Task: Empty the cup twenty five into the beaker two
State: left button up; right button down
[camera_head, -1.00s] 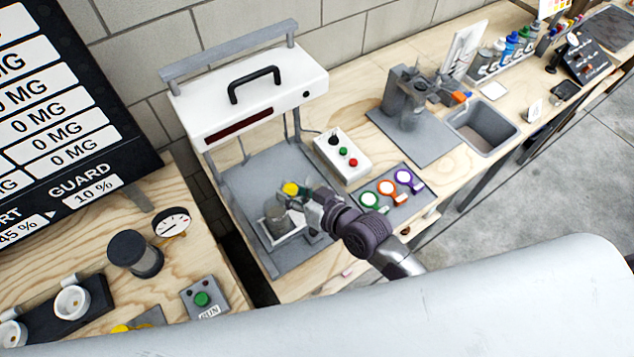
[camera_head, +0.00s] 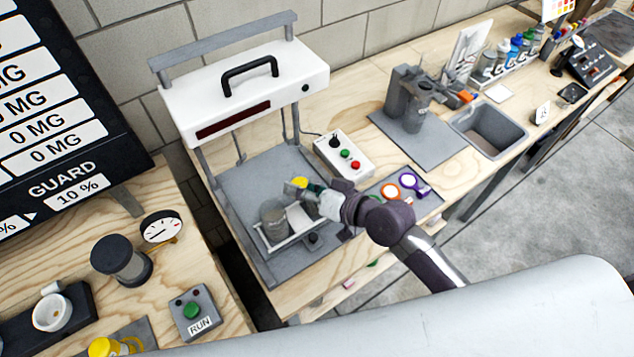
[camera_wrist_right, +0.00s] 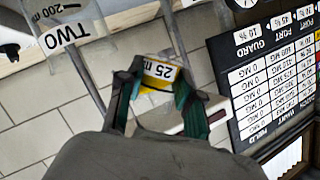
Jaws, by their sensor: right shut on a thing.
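My right gripper (camera_head: 326,202) is shut on the yellow cup (camera_head: 298,184). Beaker two (camera_head: 273,222) is a clear, greyish vessel standing in a pale tray under the white-topped frame. The cup is held just up and right of the beaker in the head view. In the right wrist view the beaker (camera_wrist_right: 62,22), marked "TWO" and "200 m…", is cut off at the top left. The cup's contents cannot be seen. My left gripper is not in view.
The white-topped frame (camera_head: 240,90) stands over the tray (camera_head: 285,243), its posts close to my gripper. A control box (camera_head: 343,155) stands to the right. Orange and purple ring-shaped items (camera_head: 412,180) lie on a mat behind my arm. A sink (camera_head: 488,130) is farther right.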

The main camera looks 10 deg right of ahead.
jog(key=shift+w+d+r+m+y+b, duration=0.2)
jog(key=shift+r+m+y+b, duration=0.15)
jog(key=shift+m+b, duration=0.45)
dwell(0.4)
jog(key=shift+f+m+y+b, duration=0.5)
jog(key=shift+f+b, duration=0.1)
jog(key=shift+b, duration=0.7)
jog(key=shift+d+r+m+y+b, duration=0.1)
jog(key=shift+r+m+y+b, duration=0.25)
jog(key=shift+m, duration=0.35)
jog(key=shift+d+r+m+y+b, duration=0.1)
jog(key=shift+r+m+y+b, duration=0.15)
jog(key=shift+m, duration=0.45)
dwell(2.0)
jog(key=shift+w+d+r+m+y+b, duration=0.25)
jog(key=shift+d+m+y+b, duration=0.15)
jog(key=shift+m+b, duration=0.35)
dwell(1.3)
